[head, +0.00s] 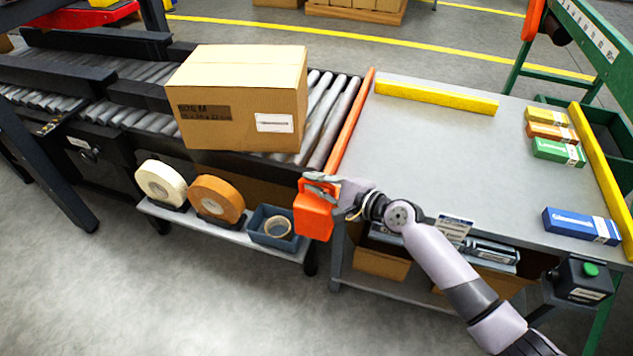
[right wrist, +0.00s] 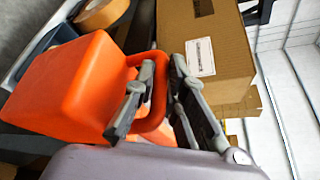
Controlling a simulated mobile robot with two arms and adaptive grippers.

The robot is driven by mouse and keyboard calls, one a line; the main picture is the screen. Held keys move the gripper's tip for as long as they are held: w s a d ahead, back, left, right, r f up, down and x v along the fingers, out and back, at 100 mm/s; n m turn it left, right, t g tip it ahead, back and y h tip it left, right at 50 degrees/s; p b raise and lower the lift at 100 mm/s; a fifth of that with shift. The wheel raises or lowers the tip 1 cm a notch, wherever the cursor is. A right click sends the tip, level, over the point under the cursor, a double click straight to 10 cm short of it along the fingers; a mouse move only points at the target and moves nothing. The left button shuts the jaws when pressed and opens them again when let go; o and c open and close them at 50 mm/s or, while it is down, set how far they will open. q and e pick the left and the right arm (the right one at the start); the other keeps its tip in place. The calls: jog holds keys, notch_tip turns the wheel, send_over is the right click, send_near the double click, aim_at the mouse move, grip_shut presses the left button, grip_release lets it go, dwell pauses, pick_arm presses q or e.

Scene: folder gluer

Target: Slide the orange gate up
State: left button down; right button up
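The orange gate (head: 351,118) shows in the head view as a thin bar across the conveyor's end, beside the grey table. An orange block with a looped handle (head: 314,218) hangs at its near end. My right gripper (head: 320,184) is at the top of this block. In the right wrist view, the block (right wrist: 62,88) fills the left, and its loop bar passes between the two fingers (right wrist: 162,82). The fingers look closed on the bar, one of them inside the loop. My left gripper is not in view.
A cardboard box (head: 240,100) sits on the roller conveyor (head: 325,105), close to the gate. Tape rolls (head: 216,198) and a blue bin (head: 262,240) stand on a low shelf below. The grey table (head: 440,150) has a clear middle, with small cartons (head: 558,151) at right.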

jog(key=o, duration=0.5)
jog(key=shift+r, duration=0.4)
jog(key=shift+c, duration=0.2)
jog(key=shift+f, duration=0.15)
jog(key=shift+s+d, duration=0.1)
jog(key=shift+d, duration=0.05)
jog(key=v, duration=1.1)
jog(key=shift+s+d, duration=0.15)
jog(key=shift+s, duration=0.05)
